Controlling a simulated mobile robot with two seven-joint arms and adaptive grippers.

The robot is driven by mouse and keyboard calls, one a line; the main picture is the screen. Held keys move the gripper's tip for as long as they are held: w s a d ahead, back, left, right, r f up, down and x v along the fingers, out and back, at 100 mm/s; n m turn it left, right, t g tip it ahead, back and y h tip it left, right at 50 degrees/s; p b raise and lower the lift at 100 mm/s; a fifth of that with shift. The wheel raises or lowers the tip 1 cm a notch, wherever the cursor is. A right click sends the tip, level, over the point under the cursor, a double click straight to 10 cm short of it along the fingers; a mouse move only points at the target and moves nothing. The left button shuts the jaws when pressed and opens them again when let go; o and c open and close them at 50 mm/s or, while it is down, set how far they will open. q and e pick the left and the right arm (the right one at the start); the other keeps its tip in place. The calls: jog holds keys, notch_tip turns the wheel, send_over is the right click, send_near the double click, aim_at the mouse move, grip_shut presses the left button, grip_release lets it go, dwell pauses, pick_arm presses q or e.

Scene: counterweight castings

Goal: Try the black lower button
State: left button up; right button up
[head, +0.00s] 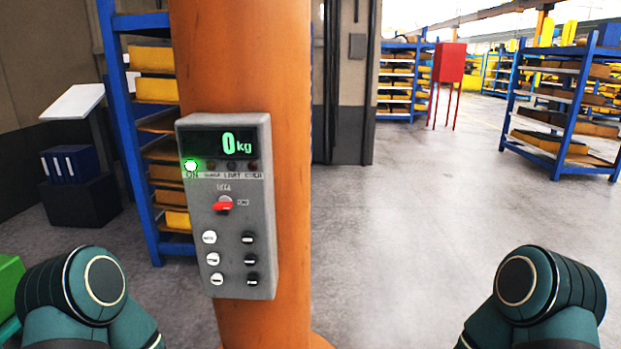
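A grey control box (227,272) is mounted on the orange column (292,200). Its display (225,143) reads 0 kg in green. A green lamp (190,166) is lit below the display, and the other lamps beside it look dark. A red switch handle (224,205) sits mid-panel. Below it are a left row of white buttons (212,258) and a right row of black ones. The black lower button (252,280) is at the bottom right of the panel, uncovered, with nothing touching it. Neither gripper shows; only parts of my arms are at the bottom corners.
Blue racks with yellow and brown castings stand behind the column at left (125,130) and at the far right (560,115). A red cabinet on legs (449,63) is farther back. A lectern-like stand (75,102) is at left. The floor right of the column is clear.

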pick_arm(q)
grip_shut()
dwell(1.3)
